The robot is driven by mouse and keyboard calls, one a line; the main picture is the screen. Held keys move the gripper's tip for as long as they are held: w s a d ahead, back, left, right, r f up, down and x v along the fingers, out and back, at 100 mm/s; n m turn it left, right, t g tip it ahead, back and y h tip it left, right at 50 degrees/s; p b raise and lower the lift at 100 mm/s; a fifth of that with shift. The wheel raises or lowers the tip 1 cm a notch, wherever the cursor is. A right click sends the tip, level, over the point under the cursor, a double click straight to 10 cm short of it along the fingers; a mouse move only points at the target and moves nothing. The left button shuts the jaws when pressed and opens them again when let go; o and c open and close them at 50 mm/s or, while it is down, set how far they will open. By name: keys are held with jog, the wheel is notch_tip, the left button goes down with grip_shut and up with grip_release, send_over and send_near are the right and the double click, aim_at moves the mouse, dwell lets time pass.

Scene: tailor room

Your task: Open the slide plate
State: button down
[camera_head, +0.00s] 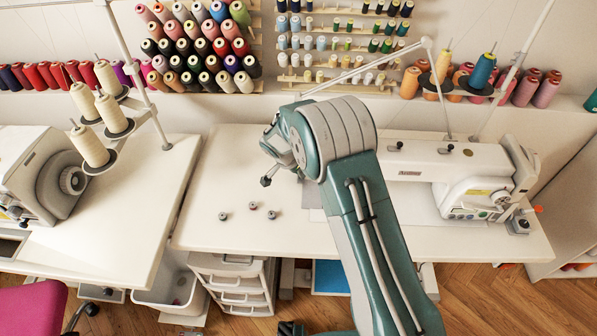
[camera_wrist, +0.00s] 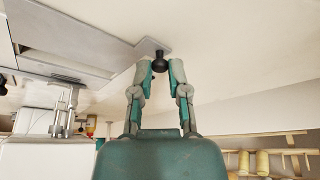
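The grey slide plate (camera_wrist: 75,50) lies in the white tabletop at the upper left of the wrist view. A small black knob (camera_wrist: 160,62) stands at its corner. My gripper (camera_wrist: 160,68) has its two fingertips apart, one on each side of the knob. I cannot tell whether they press on it. In the head view a bare part of the grey plate (camera_head: 312,203) shows beside my arm. My arm hides the rest of the plate, and the fingers are not clear there.
The white sewing machine (camera_head: 478,185) stands at the right of the table (camera_head: 215,180). Several small bobbins (camera_head: 252,206) lie on the table to the left. A thread rack (camera_head: 200,50) hangs behind. A second table (camera_head: 120,215) with a machine is at the left.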

aim_at(292, 176)
jog(key=shift+a+f, duration=0.1)
jog(key=shift+a, duration=1.6)
jog(key=c, duration=0.6)
grip_release()
jog(key=shift+w, duration=0.1)
jog(key=shift+c, duration=0.2)
jog(key=v, duration=1.2)
jog(key=shift+w+d, duration=0.15)
